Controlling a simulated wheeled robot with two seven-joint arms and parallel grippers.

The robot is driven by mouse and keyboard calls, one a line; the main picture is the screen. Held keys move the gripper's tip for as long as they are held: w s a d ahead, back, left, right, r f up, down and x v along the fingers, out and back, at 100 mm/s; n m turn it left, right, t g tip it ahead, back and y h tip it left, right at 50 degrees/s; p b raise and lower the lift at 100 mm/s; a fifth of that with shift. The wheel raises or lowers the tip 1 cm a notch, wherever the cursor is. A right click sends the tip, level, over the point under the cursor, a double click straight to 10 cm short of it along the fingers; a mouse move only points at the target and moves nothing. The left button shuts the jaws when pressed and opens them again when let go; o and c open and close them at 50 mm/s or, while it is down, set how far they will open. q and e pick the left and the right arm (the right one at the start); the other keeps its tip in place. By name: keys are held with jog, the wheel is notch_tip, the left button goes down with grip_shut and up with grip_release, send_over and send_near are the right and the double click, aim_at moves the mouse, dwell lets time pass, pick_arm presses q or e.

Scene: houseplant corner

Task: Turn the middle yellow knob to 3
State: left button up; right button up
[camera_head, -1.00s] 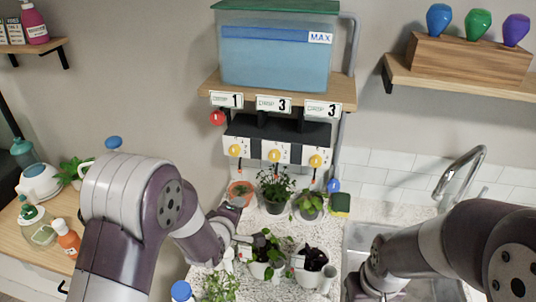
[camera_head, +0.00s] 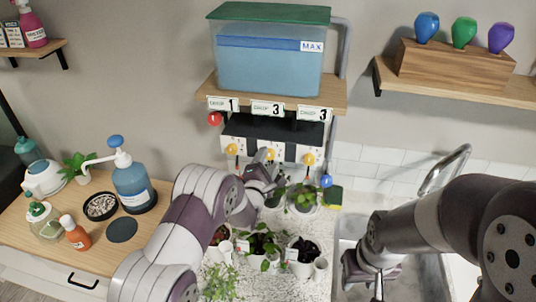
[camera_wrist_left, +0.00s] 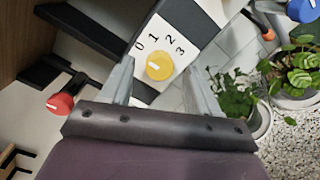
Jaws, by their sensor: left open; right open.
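The middle yellow knob (camera_head: 269,153) is on the dark and white panel below the water tank. My left gripper (camera_head: 263,168) is right in front of it. In the left wrist view a yellow knob (camera_wrist_left: 159,66), seemingly the middle one, sits on a white dial plate (camera_wrist_left: 176,40) marked 0 to 3. Its white mark lies on its left side, nearest the 0. The open left fingers (camera_wrist_left: 160,88) stand to either side of the knob, with gaps visible.
Other yellow knobs flank it at left (camera_head: 232,149) and right (camera_head: 309,159). A red knob (camera_head: 214,119) also shows in the left wrist view (camera_wrist_left: 60,103). Potted plants (camera_head: 303,197) stand below the panel. The sink (camera_head: 345,228) is at right.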

pick_arm(q)
jog(key=shift+w+d, duration=0.1)
jog(key=shift+w, duration=0.55)
jog(key=c, duration=1)
jog(key=shift+c, duration=0.2)
jog(key=shift+f, duration=0.1)
